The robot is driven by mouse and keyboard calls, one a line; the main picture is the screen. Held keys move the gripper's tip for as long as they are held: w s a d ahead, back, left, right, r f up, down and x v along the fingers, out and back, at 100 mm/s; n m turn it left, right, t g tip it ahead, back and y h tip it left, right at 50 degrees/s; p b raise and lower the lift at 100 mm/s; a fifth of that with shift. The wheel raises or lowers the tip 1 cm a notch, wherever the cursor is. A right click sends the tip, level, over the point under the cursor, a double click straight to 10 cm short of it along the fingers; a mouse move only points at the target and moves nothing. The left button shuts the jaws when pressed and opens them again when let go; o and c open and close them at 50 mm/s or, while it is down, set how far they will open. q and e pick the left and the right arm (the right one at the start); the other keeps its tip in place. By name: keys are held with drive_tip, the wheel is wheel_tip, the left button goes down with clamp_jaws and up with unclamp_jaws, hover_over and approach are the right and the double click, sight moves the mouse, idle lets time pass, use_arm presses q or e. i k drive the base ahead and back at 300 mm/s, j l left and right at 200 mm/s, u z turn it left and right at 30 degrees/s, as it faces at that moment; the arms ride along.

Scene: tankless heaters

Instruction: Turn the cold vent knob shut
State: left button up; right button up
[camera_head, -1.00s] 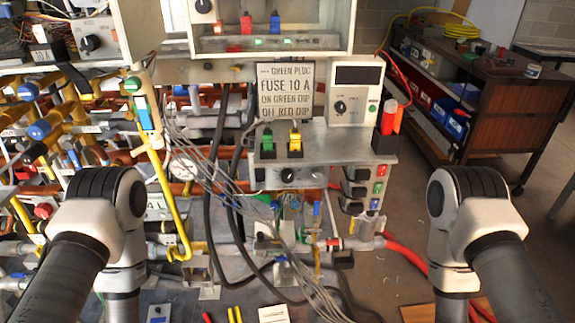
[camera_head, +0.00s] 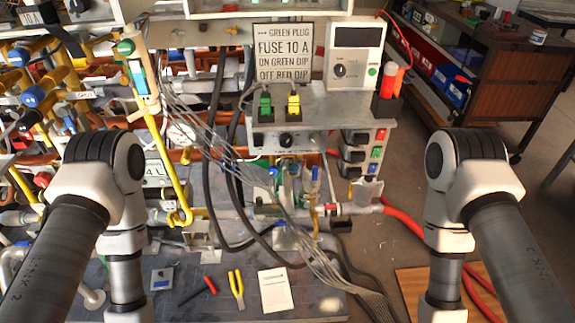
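No label in view marks which knob is the cold vent knob, and I cannot tell it apart. Blue knobs stand on the yellow pipes at the left, one of them a round blue knob (camera_head: 34,96). Small blue-handled valves sit low in the middle, among them a right-hand blue handle (camera_head: 315,173). A black knob (camera_head: 286,140) is on the front of the grey box. My two arms come down at the left and right sides of the view. Both grippers are out of frame below, so their contact with anything is hidden.
A dark bench top (camera_head: 210,270) holds red-handled and yellow-handled tools and a white paper (camera_head: 274,290). Grey cables and black hoses hang across the middle. A red hose (camera_head: 403,222) runs near my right arm. A brown cabinet (camera_head: 485,85) stands at the back right.

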sight(272, 170)
drive_tip(key=i+l+u, duration=0.1)
drive_tip(key=l, duration=1.25)
drive_tip(key=i+u, duration=0.05)
